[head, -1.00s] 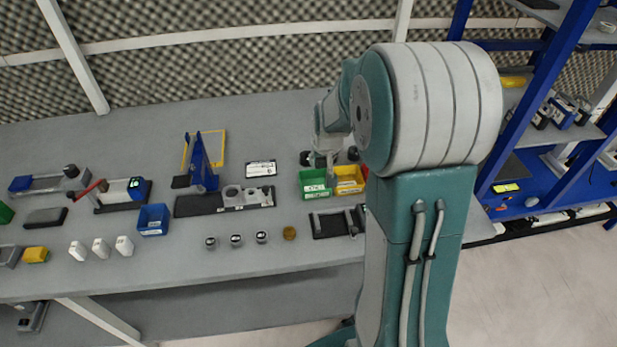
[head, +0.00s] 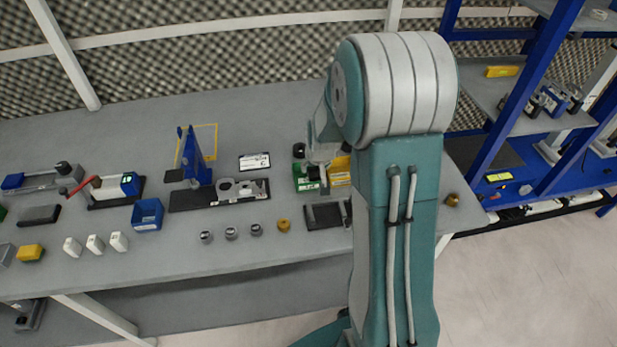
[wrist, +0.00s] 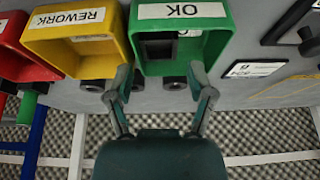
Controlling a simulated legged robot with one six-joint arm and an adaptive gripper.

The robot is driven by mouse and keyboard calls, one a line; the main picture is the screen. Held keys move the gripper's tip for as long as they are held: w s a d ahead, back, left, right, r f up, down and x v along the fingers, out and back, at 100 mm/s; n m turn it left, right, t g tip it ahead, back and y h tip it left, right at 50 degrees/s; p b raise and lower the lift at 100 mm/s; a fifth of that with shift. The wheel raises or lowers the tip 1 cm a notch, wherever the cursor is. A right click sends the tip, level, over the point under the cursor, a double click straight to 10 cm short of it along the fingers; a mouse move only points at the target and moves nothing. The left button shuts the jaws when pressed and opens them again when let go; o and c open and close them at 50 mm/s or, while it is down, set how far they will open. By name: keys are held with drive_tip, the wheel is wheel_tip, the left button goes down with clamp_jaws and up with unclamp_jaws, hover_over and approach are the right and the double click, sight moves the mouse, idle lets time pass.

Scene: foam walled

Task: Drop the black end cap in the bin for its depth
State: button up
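In the wrist view my gripper (wrist: 162,82) has its two fingers spread wide, with nothing seen held between them. The green bin (wrist: 222,38), labelled OK, lies just beyond the fingertips. A dark squarish piece (wrist: 159,48), which looks like the black end cap, shows inside this bin. The yellow bin (wrist: 122,46), labelled REWORK, stands beside it, then a red bin (wrist: 18,42). In the head view my gripper (head: 320,182) is over the green bin (head: 300,184) and yellow bin (head: 341,180), partly covering both.
Dark round parts (wrist: 173,82) show near the bins. A white label card (head: 254,161) and a black fixture plate (head: 190,199) lie left of the bins. Several small cylinders (head: 231,233) and a brass piece (head: 284,225) stand in front. A blue shelf rack (head: 528,85) rises at right.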

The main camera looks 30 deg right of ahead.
idle(0.4)
drive_tip(key=v, duration=1.2)
drive_tip(key=s+a+r+n, duration=0.1)
drive_tip(key=s+a+r, duration=0.2)
drive_tip(key=s, duration=0.3)
drive_tip(key=s+a+r+n+t, duration=0.1)
drive_tip(key=s+a+r, duration=0.3)
drive_tip(key=s, duration=0.3)
drive_tip(key=s+a+r+n+y, duration=0.1)
drive_tip(key=s+a+r, duration=0.2)
drive_tip(key=s+a, duration=0.3)
drive_tip(key=shift+s+r, duration=0.35)
drive_tip(key=shift+s, duration=0.25)
idle(0.7)
